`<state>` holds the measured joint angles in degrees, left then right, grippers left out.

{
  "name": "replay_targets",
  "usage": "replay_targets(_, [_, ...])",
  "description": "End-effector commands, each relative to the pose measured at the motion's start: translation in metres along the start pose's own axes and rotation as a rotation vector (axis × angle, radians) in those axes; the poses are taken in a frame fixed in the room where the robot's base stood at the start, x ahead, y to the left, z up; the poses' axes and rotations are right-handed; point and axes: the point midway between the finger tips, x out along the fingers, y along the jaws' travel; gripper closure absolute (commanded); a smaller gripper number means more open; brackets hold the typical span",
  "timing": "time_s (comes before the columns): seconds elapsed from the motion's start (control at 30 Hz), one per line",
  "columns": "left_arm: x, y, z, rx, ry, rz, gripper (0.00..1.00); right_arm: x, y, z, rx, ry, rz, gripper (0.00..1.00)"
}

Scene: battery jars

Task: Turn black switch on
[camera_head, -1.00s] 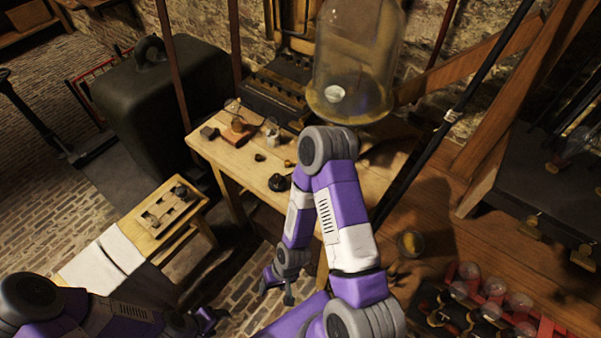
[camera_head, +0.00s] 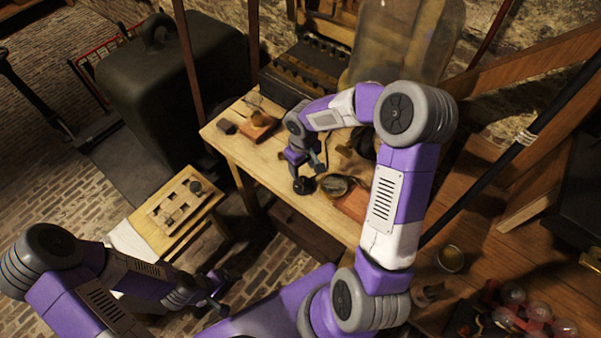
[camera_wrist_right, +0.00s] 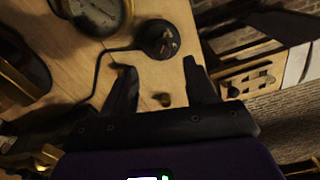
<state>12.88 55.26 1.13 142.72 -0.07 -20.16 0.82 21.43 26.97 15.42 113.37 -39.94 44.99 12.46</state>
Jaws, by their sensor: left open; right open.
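The black switch (camera_head: 304,185) is a small round dark knob-like piece on the wooden table, near its front edge. In the right wrist view, the switch (camera_wrist_right: 158,38) has a cable running from it toward a round gauge. My right gripper (camera_head: 309,168) is over the table, pointing down just behind the switch. In the wrist view its fingers (camera_wrist_right: 160,66) are spread and empty, and the switch lies just beyond the tips. I cannot tell whether they touch it. My left gripper (camera_head: 222,293) is open and empty at lower left, away from the table.
The round gauge (camera_head: 335,186) stands right beside the switch. A small brass piece (camera_wrist_right: 163,98) lies between the right fingers' outlines. A glass bell jar (camera_head: 405,45) stands behind my right arm. A low wooden stand (camera_head: 150,218) is at left. The table's front left is clear.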

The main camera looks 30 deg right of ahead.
Motion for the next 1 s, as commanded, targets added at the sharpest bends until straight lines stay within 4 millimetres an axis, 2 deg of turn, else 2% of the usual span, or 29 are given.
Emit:
replay_targets(0.1, [0.005, -0.002, 0.000, 0.000, 0.000, 0.000, 0.15, 0.024, -0.001, 0.001, 0.000, -0.005, -0.003, 0.44])
replay_targets(0.3, [0.010, -0.004, -0.001, 0.000, 0.000, 0.000, 0.15, 0.049, -0.001, 0.001, 0.000, -0.002, -0.003, 0.44])
replay_targets(0.43, [0.011, -0.004, -0.001, 0.000, 0.000, 0.000, 0.15, 0.055, -0.001, 0.001, 0.000, -0.002, -0.004, 0.44])
replay_targets(0.7, [0.011, -0.004, -0.001, 0.000, 0.000, 0.000, 0.15, 0.056, -0.001, 0.001, 0.001, -0.001, -0.004, 0.45])
replay_targets(1.0, [0.011, -0.004, -0.001, 0.000, 0.000, 0.000, 0.15, 0.056, -0.001, 0.001, 0.001, -0.001, -0.004, 0.91])
